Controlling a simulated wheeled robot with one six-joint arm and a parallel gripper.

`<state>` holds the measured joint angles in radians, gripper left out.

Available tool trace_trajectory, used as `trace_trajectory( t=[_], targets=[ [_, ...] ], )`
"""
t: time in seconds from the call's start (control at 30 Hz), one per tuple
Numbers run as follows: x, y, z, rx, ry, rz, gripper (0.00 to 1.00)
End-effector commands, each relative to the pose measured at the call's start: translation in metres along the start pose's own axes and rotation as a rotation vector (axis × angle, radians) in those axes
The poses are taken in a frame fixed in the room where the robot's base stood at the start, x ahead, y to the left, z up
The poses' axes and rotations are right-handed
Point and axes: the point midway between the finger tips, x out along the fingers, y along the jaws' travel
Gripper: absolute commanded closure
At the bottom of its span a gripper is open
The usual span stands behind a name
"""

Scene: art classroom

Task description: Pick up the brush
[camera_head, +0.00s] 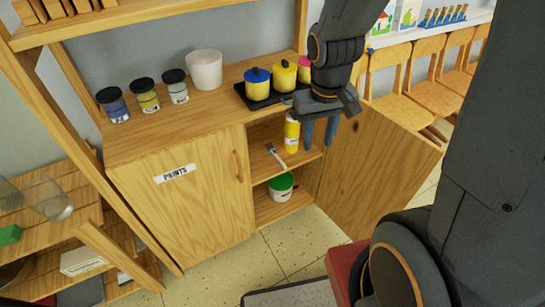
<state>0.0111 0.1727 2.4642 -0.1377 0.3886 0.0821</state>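The brush (277,156), with a light handle and a darker end, lies on the upper inside shelf of the wooden cabinet (190,215). It lies near the shelf's front edge, left of a yellow bottle (292,140). My gripper (320,143) points down in front of the cabinet opening, to the right of the brush and bottle in the picture. Its two fingers are apart and nothing shows between them. It is not touching the brush.
The right cabinet door (378,165) stands open; the left door is closed. A green-lidded tub (282,187) sits on the lower shelf. Paint jars (145,96), a white cup (205,69) and a black tray (262,98) of pots stand on top. Chairs (420,90) line the right.

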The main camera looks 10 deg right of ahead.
Motion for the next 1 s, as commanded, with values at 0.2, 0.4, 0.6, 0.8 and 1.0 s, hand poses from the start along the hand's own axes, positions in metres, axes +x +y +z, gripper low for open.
trace_trajectory(
  t=[0.2, 0.4, 0.6, 0.8, 1.0],
  targets=[
    [0.090, 0.020, -0.092, -0.061, 0.093, 0.047, 0.66],
    [0.180, 0.019, -0.161, -0.135, 0.181, 0.030, 0.66],
    [0.266, 0.007, -0.201, -0.198, 0.242, -0.031, 0.66],
    [0.330, -0.007, -0.218, -0.245, 0.273, -0.098, 0.66],
    [0.355, -0.015, -0.222, -0.263, 0.281, -0.127, 0.66]
  ],
)
